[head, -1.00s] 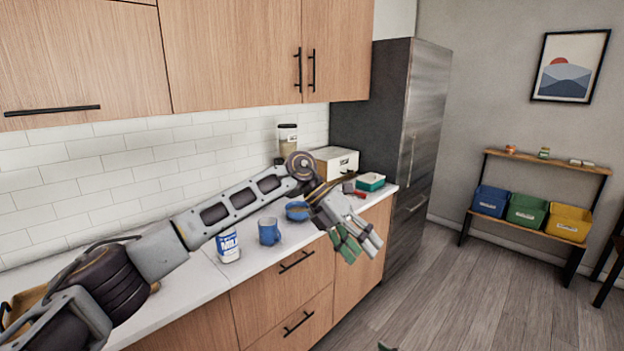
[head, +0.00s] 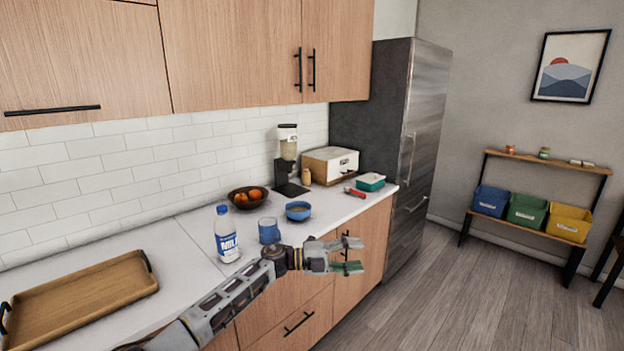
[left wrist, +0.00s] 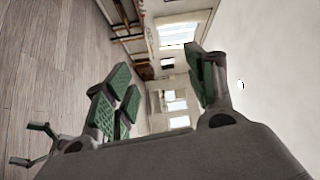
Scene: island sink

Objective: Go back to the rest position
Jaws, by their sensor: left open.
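My left gripper (head: 352,257) is open and empty, in front of the wooden drawer fronts by the counter's front edge. Its fingers with green pads point right in the head view. In the left wrist view the open fingers (left wrist: 160,88) have nothing between them. A small part with green tips (left wrist: 35,145) shows at the lower left of the left wrist view; it looks like my right gripper, but its opening is unclear. My right arm does not show in the head view.
On the counter stand a milk bottle (head: 227,235), a blue mug (head: 269,231), a blue bowl (head: 298,211), a fruit bowl (head: 240,202), a wooden tray (head: 85,300), a blender (head: 288,155), a toaster (head: 330,166) and a teal container (head: 370,182). The floor (head: 450,295) at right is clear.

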